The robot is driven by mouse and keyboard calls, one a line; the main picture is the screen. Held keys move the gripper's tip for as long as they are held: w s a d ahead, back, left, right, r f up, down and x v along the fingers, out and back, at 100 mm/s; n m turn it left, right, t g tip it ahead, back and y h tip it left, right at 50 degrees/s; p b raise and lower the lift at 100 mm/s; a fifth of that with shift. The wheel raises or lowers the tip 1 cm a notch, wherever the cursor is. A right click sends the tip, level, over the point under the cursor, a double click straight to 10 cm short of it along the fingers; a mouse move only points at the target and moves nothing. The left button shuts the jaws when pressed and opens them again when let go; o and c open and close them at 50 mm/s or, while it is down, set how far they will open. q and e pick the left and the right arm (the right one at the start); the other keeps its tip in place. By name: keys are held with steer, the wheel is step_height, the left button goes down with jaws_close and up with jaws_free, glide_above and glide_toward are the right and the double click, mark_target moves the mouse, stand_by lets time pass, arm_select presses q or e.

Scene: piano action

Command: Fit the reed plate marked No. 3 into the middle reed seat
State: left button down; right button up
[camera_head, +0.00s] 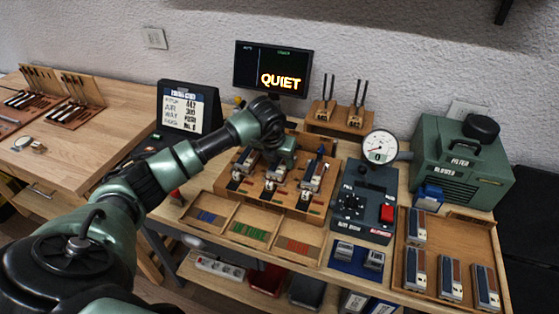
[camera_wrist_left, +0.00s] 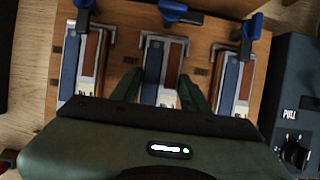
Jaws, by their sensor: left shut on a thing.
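My left gripper (camera_head: 273,171) reaches down over the wooden block (camera_head: 292,209) with three reed seats. In the left wrist view the green fingers of the gripper (camera_wrist_left: 161,88) are shut on the sides of the middle reed plate (camera_wrist_left: 161,64), blue, silver and brown. This plate lies within the frame of the middle seat (camera_wrist_left: 143,39); I cannot tell whether it is fully down. Its number is hidden or unreadable. Similar plates lie in the left seat (camera_wrist_left: 84,62) and right seat (camera_wrist_left: 234,72). A blue clamp (camera_wrist_left: 178,13) stands behind the middle seat. My right gripper is out of view.
Trays of coloured strips (camera_head: 247,228) lie in front of the block. The dark test unit (camera_head: 362,204) with gauge (camera_head: 380,146) stands to its right. A wooden tray (camera_head: 470,237) with several more plates is at far right. A monitor (camera_head: 273,67) reads QUIET.

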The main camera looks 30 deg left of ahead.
arm_select(q)
steer(key=shift+f, duration=0.1)
stand_by(0.3)
steer(key=c, duration=0.7)
jaws_free()
steer(key=shift+o, duration=0.2)
steer(key=b+v, duration=0.2)
steer(key=v, duration=0.5)
steer(key=shift+s+r, duration=0.25)
steer(key=shift+r, duration=0.1)
